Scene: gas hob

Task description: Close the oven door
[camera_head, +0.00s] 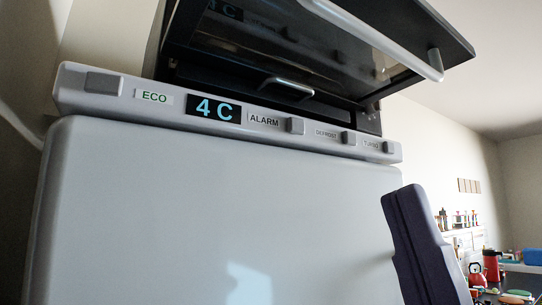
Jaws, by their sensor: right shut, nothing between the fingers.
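The oven (165,72) sits on top of a white fridge. Its dark door (448,28) with a glass pane stands open, swung up and out at the top of the view. A long light-grey handle (372,38) runs along the door's near side, partly cut off by the top edge. The oven's opening shows dark below the door. My right gripper (405,193) is at the lower right, in front of the fridge's right edge. Its dark fingers are shut and empty, pointing up, below the door and apart from it. My left gripper is out of view.
The fridge front (200,210) fills the lower left. Its control panel (275,122) has a 4 C display and several grey buttons. At the far right a counter carries a red kettle (478,274) and other small items. Open space lies right of the oven.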

